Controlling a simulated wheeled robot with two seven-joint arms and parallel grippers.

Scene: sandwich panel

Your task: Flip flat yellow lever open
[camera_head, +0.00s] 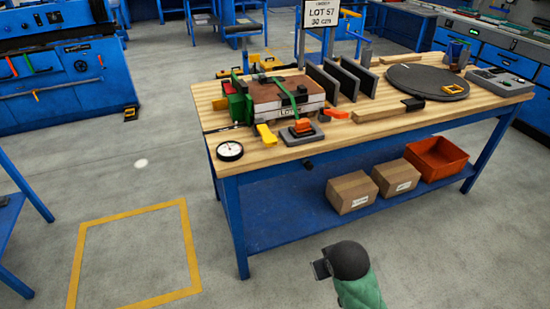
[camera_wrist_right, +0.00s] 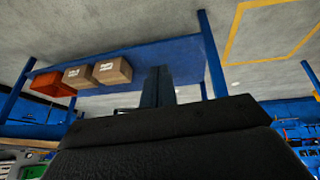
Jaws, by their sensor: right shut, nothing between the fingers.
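A flat yellow lever (camera_head: 266,135) sits at the front left corner of the stacked sandwich panel (camera_head: 285,95) on the workbench. It lies low and angled, with its end towards the bench's front edge. How it is hinged is too small to tell. My right gripper (camera_head: 321,269) is low in front of the bench, well apart from the lever. Its fingers also show in the right wrist view (camera_wrist_right: 158,87), shut and empty. The lever is not visible in the right wrist view. My left gripper is in neither view.
An orange-handled clamp (camera_head: 301,127) stands right of the lever and a round dial gauge (camera_head: 230,151) to its left. A green clamp (camera_head: 240,105) grips the panel's left side. Boxes (camera_head: 351,192) and an orange bin (camera_head: 437,158) sit on the lower shelf. The floor in front is clear.

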